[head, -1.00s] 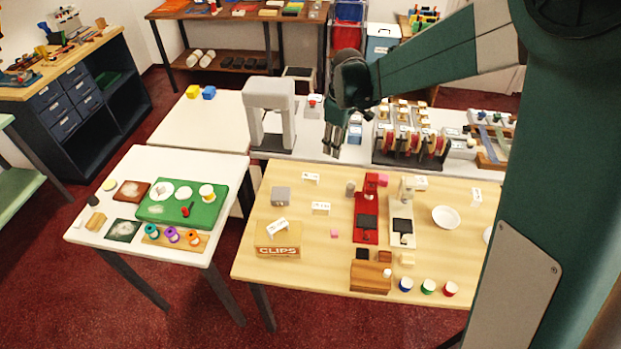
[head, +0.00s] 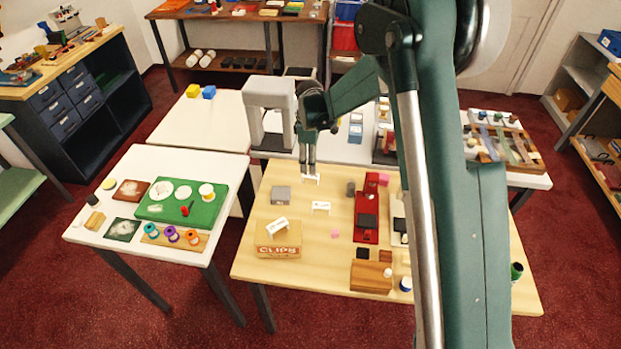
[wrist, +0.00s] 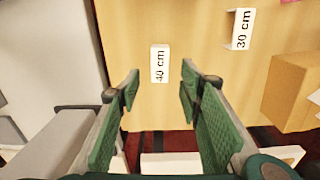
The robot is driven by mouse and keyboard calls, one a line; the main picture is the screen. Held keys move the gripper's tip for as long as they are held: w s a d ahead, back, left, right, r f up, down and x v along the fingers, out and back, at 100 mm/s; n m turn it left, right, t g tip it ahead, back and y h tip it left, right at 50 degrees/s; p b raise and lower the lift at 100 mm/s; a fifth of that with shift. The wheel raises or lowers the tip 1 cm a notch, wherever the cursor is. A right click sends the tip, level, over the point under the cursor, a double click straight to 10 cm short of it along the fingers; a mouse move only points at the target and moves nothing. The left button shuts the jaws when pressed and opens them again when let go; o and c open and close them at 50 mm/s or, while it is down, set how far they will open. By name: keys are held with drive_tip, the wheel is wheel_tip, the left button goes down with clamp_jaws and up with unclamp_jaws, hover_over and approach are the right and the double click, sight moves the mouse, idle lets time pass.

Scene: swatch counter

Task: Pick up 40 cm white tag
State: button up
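The white 40 cm tag (wrist: 160,64) stands on the wooden table, with its black lettering readable in the wrist view. In the head view the tag (head: 312,180) is partly covered by my fingertips at the table's back edge. My gripper (wrist: 160,84) is open, with its two green fingers apart and nothing between them. In the wrist view the tag shows between and just beyond the fingertips. In the head view my gripper (head: 307,162) points down over the tag. I cannot tell the exact height gap.
A white 30 cm tag (wrist: 241,29) stands nearby and also shows in the head view (head: 321,206). A grey block (head: 281,194) is to the left. A CLIPS box (head: 278,249) bears another tag (head: 277,226). A grey arch-shaped stand (head: 270,100) rises behind.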

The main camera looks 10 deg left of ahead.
sight(311, 176)
idle(0.3)
drive_tip(key=shift+f, duration=1.3)
drive_tip(key=shift+d+f, duration=0.1)
drive_tip(key=shift+f, duration=2.5)
drive_tip(key=c, duration=0.8)
